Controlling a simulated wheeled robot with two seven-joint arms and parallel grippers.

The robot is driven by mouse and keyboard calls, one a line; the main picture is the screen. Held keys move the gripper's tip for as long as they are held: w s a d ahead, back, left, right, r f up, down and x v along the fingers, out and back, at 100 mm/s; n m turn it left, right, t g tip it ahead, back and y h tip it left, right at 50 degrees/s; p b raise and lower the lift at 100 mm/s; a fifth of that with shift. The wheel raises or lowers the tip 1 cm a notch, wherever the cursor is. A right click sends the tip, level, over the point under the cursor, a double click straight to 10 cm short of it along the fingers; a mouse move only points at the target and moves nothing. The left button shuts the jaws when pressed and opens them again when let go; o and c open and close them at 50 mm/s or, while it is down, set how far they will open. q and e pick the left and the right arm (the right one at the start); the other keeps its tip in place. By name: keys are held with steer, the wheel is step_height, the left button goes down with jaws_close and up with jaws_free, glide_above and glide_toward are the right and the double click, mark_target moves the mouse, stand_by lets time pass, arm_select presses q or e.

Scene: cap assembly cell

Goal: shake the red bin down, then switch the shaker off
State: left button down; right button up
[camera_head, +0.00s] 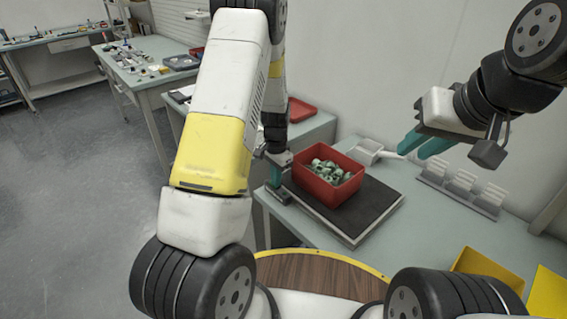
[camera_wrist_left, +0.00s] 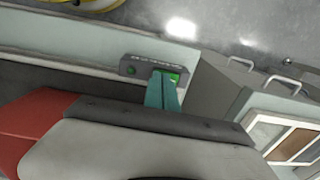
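The red bin (camera_head: 327,190), full of pale green and whitish parts (camera_head: 330,172), sits on the black top of the shaker (camera_head: 375,212). In the left wrist view the bin (camera_wrist_left: 30,125) shows at the left. A dark switch box (camera_wrist_left: 143,68) with a round green button and a lit green switch (camera_wrist_left: 176,76) is on the table edge side. My left gripper (camera_head: 276,190) points down just left of the bin. In the wrist view its teal fingertips (camera_wrist_left: 162,88) are together, right at the lit switch; contact is unclear. My right gripper (camera_head: 416,146) hangs empty, fingers apart, behind and right of the shaker.
A white scoop-like tray (camera_head: 368,152) lies behind the shaker. Grey racks (camera_head: 462,186) stand at the right, and yellow bins (camera_head: 487,268) at the front right. A red tray (camera_head: 300,109) lies on the bench behind. Table right of the shaker is clear.

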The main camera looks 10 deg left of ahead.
arm_select(q)
steer(key=shift+s+f, duration=0.1)
steer(key=shift+f, duration=0.3)
steer(key=shift+w+a+r, duration=0.2)
steer(key=shift+w+a, duration=0.3)
steer(key=shift+a, duration=0.3)
steer(key=shift+w+r, duration=0.2)
steer(key=shift+r, duration=0.2)
step_height(320, 180, up, 14)
steer(key=s+d, duration=0.1)
steer(key=shift+d+f, duration=0.15)
steer(key=shift+d, duration=0.25)
steer(key=shift+s, duration=0.15)
